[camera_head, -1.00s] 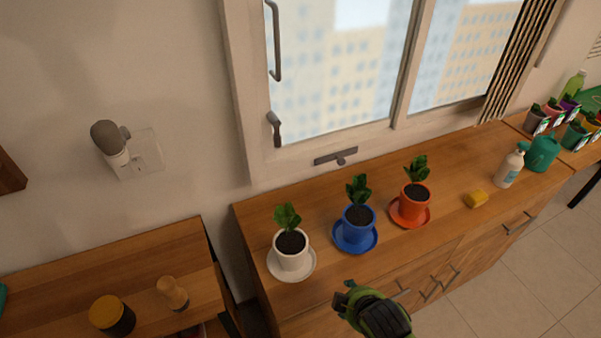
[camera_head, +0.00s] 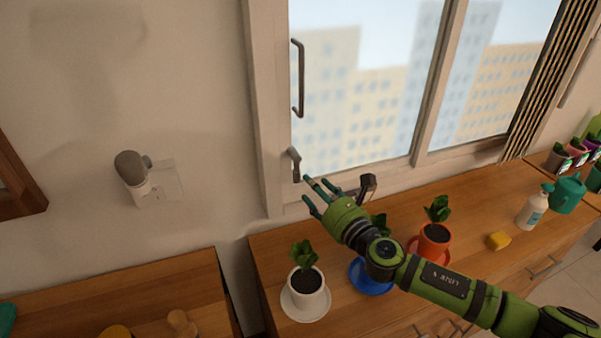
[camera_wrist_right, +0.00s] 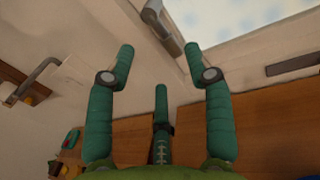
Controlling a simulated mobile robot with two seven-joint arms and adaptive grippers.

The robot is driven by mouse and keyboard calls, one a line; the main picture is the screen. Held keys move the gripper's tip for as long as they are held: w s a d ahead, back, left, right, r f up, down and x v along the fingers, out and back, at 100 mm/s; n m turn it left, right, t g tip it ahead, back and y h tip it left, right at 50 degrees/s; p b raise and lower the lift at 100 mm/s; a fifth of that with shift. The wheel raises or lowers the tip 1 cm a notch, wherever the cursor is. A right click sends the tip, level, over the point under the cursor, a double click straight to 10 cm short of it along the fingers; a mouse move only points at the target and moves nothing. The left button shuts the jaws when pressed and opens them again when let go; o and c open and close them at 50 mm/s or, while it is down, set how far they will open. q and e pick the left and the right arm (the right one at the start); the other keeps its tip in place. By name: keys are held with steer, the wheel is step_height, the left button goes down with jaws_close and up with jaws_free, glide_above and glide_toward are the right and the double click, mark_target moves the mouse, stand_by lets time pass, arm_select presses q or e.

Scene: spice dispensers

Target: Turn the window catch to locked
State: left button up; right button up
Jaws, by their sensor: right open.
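The window catch (camera_head: 294,165), a small grey lever, sits on the left upright of the white window frame, below the long grey pull handle. It also shows at the top of the right wrist view (camera_wrist_right: 160,22), slanting down to the right. My right gripper (camera_head: 315,190) is just below and right of the catch, fingers pointing toward it. In the right wrist view its green fingers (camera_wrist_right: 160,65) are spread and empty, with the catch beyond their tips; I see no contact. My left gripper is not in view.
Potted plants in white (camera_head: 305,290), blue (camera_head: 372,276) and orange (camera_head: 431,243) pots stand on the wooden cabinet beneath my right arm. A dark bar (camera_wrist_right: 295,65) lies along the lower window frame. A yellow sponge (camera_head: 498,241) and white bottle (camera_head: 532,208) stand farther right.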

mark_target(296, 170)
steer(key=shift+n, duration=0.3)
steer(key=shift+x, duration=3.65)
steer(key=shift+c, duration=0.4)
